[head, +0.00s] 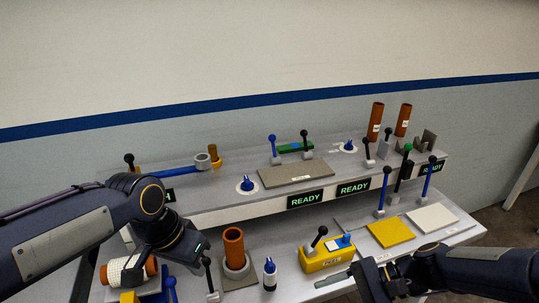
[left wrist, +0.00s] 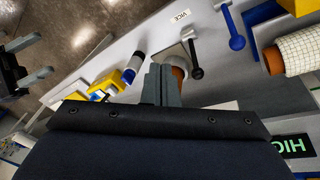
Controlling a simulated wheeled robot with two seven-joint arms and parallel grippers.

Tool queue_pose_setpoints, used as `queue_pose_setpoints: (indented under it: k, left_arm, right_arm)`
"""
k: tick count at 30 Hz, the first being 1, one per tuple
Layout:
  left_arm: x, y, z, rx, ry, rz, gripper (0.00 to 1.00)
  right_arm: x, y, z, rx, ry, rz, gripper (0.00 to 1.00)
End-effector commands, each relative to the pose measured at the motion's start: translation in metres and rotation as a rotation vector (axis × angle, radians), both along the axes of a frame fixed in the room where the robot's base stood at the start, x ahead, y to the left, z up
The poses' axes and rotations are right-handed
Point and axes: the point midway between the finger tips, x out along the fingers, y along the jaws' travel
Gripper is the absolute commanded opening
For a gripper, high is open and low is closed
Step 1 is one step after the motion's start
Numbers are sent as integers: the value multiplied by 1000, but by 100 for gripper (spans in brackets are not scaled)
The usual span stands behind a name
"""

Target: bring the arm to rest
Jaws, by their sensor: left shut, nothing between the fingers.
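My left arm reaches in from the left in the head view, and its gripper (head: 182,248) hangs over the front left of the bench. In the left wrist view the fingers of this gripper (left wrist: 158,76) are together with nothing between them. Just beyond them is an upright orange tube (head: 234,247), partly covered by the fingers in the wrist view (left wrist: 179,73). I cannot tell whether they touch. My right gripper (head: 366,280) is at the bench's front edge. In the left wrist view its two fingers (left wrist: 32,60) stand apart and empty.
A white-wrapped roll (head: 130,270) lies beside my left gripper. A small bottle (head: 269,275), a yellow switch box (head: 324,257) and a black-knobbed lever (head: 209,280) stand near the tube. A raised shelf (head: 240,211) with READY signs runs behind. A yellow plate (head: 391,232) lies at right.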

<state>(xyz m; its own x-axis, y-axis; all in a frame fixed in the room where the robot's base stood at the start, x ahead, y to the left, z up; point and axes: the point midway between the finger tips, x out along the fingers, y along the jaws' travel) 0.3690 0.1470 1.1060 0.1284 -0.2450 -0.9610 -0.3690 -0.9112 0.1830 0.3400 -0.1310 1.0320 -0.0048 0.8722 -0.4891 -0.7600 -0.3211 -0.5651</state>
Motion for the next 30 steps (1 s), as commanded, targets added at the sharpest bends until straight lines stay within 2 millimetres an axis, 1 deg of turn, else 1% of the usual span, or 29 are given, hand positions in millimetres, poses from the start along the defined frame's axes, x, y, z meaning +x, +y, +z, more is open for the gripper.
queue_pose_setpoints:
  k: [1, 3, 5, 6, 9, 12, 15, 18, 21, 30]
  left_arm:
    - [-15, 15, 2, -31, -19, 56, 0]
    - [-34, 28, 3, -69, -43, 122, 0]
    - [-51, 38, 1, -100, -66, 180, 0]
    - [-62, 44, 0, -120, -80, 218, 0]
    - [-88, 54, -7, -164, -119, 311, 0]
    - [-109, 59, -15, -199, -156, 393, 0]
    - [-123, 60, -22, -223, -184, 454, 0]
    - [-132, 61, -27, -237, -202, 492, 0]
    - [-135, 60, -30, -244, -211, 508, 0]
    - [-135, 60, -30, -244, -211, 509, 0]
  right_arm:
    - [-15, -4, 12, -79, -96, 42, 57]
    - [-33, -12, 21, -187, -214, 99, 57]
    - [-48, -19, 27, -280, -316, 141, 57]
    - [-57, -25, 31, -343, -384, 167, 57]
    - [-77, -39, 37, -498, -550, 223, 57]
    - [-91, -53, 40, -635, -693, 262, 57]
    - [-100, -64, 43, -742, -801, 286, 57]
    - [-104, -71, 44, -808, -865, 299, 57]
    - [-106, -74, 44, -840, -893, 305, 57]
    - [-106, -75, 44, -844, -896, 305, 57]
